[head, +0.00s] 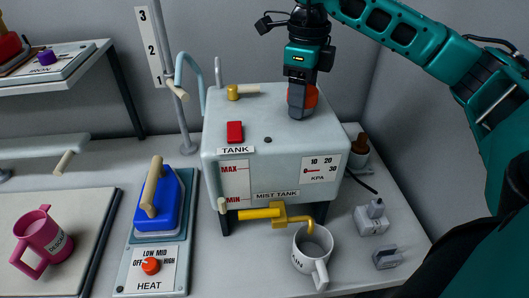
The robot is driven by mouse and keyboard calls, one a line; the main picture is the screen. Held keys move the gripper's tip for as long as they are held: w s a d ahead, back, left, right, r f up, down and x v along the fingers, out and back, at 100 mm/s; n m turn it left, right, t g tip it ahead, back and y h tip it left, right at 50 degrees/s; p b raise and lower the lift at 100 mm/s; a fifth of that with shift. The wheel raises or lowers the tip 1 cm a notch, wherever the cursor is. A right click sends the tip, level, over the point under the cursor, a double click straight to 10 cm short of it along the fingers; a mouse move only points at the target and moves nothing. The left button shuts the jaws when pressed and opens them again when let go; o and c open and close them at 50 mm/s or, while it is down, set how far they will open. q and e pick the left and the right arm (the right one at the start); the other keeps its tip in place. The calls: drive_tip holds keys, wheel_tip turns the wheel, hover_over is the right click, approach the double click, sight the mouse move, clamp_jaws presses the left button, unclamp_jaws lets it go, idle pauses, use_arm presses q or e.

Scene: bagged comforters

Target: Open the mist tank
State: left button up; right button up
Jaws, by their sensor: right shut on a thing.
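The mist tank (285,150) is a pale grey box on dark legs in the middle of the head view. Its front carries TANK, MAX, MIN and KPA markings. My right gripper (302,108) reaches down from above onto the right part of the tank's top. It is shut on an orange-red knob or cap (312,97), which the fingers partly hide. I cannot tell whether this part is seated or raised. A red block (234,131) and a yellow valve with a pale handle (233,92) also sit on the top. My left gripper is not in view.
A yellow outlet valve (262,213) juts from the tank's front above a white DRAIN mug (313,250). A blue iron (158,205) stands on the HEAT base at left. A pink mug (43,240) sits on a board. Small grey blocks (372,217) lie at right.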

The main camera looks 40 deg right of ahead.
drive_tip(key=n, duration=0.5)
idle(0.3)
drive_tip(key=shift+n, duration=1)
drive_tip(key=n, duration=0.3)
drive_tip(key=shift+n, duration=0.4)
drive_tip(key=shift+n, duration=2.4)
